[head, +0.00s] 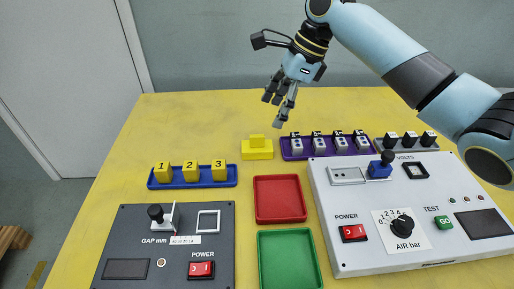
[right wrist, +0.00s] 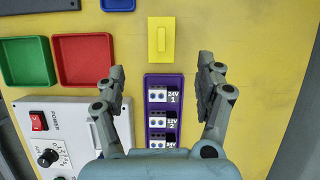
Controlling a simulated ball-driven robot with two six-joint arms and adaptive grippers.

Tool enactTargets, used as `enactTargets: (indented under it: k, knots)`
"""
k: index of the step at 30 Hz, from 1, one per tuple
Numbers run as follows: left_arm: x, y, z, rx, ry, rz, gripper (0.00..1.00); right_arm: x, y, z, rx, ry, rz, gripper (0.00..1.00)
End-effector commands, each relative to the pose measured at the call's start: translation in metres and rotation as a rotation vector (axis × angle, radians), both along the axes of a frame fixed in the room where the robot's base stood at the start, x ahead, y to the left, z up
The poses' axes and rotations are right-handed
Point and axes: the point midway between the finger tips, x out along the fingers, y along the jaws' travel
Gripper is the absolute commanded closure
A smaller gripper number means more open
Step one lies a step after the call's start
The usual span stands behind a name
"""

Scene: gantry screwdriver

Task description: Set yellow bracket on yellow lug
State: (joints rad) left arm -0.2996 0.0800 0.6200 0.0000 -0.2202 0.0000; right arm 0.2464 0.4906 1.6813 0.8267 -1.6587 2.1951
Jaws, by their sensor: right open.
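A yellow block with a narrow raised tab (head: 257,149) stands on the yellow table, left of the purple tray. It also shows in the right wrist view (right wrist: 154,50), near the top middle. I see only this one yellow piece of the task and cannot tell the bracket and the lug apart in it. My right gripper (head: 279,99) is open and empty, above the table, beyond and a little right of the block. In the right wrist view its fingers (right wrist: 162,72) are spread wide, with the block ahead between their lines. My left gripper is not in view.
The purple tray (head: 286,154) holds several labelled modules. Red (head: 280,199) and green (head: 290,262) bins lie in front. A blue rack (head: 195,183) of numbered yellow cubes stands left. A dark panel (head: 140,225) and a white panel (head: 350,250) flank the bins. The table's back left is clear.

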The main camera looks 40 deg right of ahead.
Motion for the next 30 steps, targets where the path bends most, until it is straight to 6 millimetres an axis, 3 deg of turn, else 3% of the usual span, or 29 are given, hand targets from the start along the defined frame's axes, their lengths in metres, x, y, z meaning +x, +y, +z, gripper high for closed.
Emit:
enactTargets:
  k: [20, 27, 30]
  knots:
    - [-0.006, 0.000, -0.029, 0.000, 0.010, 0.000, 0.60, 0.016, 0.023, -0.071, 0.011, 0.013, -0.044, 0.29]
    - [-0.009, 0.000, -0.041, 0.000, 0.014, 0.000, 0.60, 0.023, 0.035, -0.105, 0.011, 0.013, -0.043, 0.29]
    - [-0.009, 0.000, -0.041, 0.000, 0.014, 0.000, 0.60, 0.024, 0.035, -0.107, 0.009, 0.011, -0.042, 0.29]
